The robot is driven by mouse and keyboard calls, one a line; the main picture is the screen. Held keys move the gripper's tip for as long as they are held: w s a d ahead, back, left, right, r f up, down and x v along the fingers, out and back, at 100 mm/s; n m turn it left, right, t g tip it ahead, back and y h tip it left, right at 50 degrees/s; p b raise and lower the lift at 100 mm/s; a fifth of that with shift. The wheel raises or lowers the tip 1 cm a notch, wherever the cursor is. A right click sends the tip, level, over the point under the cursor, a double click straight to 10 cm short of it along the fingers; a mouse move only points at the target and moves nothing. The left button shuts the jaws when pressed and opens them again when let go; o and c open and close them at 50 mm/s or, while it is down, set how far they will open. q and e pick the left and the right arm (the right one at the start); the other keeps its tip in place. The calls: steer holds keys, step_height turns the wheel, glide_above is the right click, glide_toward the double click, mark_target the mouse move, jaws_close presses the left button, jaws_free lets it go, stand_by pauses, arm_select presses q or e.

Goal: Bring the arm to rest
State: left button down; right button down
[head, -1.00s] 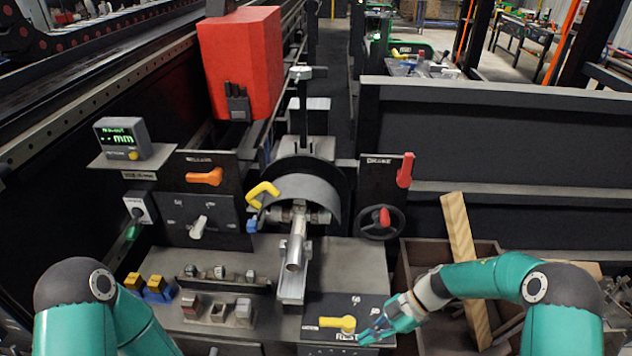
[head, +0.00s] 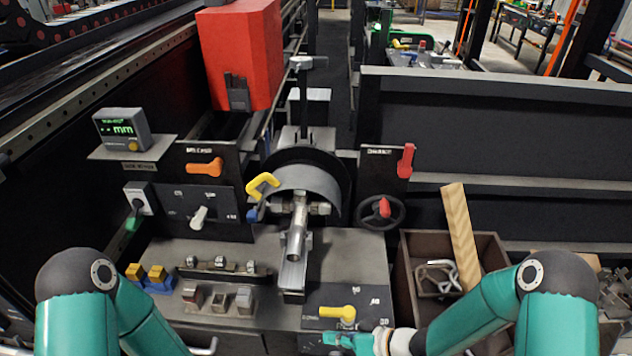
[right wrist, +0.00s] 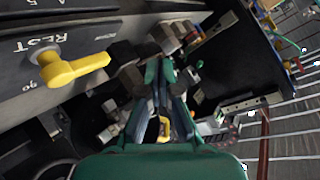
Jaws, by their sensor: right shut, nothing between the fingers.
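A yellow lever (head: 337,313) lies roughly level on a dark panel (head: 372,309) at the front of the machine. It shows large in the right wrist view (right wrist: 75,70), beside an upside-down label reading REST. My right gripper (head: 335,338) is just in front of and below the lever in the head view, shut and empty, its fingers pointing left. In the right wrist view, the gripper (right wrist: 162,75) is apart from the lever, which sits to its left. Only upper links of my left arm show at the lower left; its gripper is out of view.
A brown bin (head: 408,285) with metal parts and a wooden plank (head: 461,235) stands at the right. A handwheel (head: 382,211) with a red knob, a chuck guard (head: 300,183) and blocks (head: 215,298) surround the panel. A red box (head: 240,60) is behind.

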steer(key=s+d+f+m+g+h, duration=0.2)
steer(key=s+d+f+m+h, duration=0.1)
steer(key=s, duration=0.4)
steer(key=s+d+f+m+g+h, duration=0.2)
steer(key=s+d+f+m, duration=0.3)
steer(key=s, duration=0.3)
steer(key=shift+s+d+f+h, duration=0.15)
steer(key=shift+s+f+h, duration=0.1)
steer(key=shift+h, duration=0.65)
